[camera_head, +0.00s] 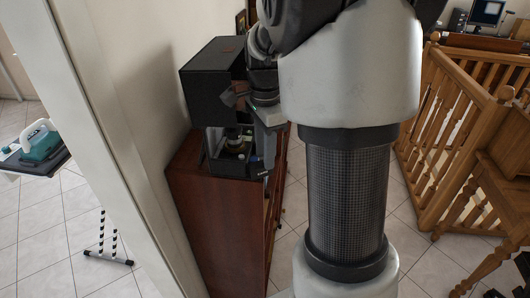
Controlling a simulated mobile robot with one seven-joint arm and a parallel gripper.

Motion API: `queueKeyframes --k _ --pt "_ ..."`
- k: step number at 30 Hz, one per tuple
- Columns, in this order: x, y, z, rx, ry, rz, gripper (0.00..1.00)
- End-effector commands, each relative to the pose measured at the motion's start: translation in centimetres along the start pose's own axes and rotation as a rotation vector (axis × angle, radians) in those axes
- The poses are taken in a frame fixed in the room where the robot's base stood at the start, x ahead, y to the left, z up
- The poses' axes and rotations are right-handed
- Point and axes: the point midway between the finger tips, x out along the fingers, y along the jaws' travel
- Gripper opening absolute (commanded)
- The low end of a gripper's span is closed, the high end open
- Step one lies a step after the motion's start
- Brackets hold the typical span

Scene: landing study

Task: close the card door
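A black box-shaped machine (212,84) stands on a reddish-brown wooden cabinet (208,218) against the wall. Its front has an open bay with small parts inside, and a dark lower front section (232,168). I cannot pick out the card door for certain. My gripper (262,118) is at the machine's front right side, close to the open bay. My own arm and the view angle hide much of it, so whether its fingers are open and whether it touches the machine cannot be told.
A wooden stair railing (465,130) stands to the right, with a desk and monitor (487,14) beyond it. A white wall edge (110,150) rises left of the cabinet. A teal device (40,143) sits on a surface at far left. Tiled floor (420,265) lies between cabinet and railing.

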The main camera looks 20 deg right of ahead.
Motion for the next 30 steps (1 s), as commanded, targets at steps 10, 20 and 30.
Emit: queueKeyframes --k 10,20,30 --pt "0.24 0.02 0.00 0.000 0.000 0.000 0.24" --pt "0.21 -0.01 -0.02 -0.003 0.000 0.000 0.00" --pt "0.13 -0.55 -0.20 -0.115 0.001 0.000 0.00"
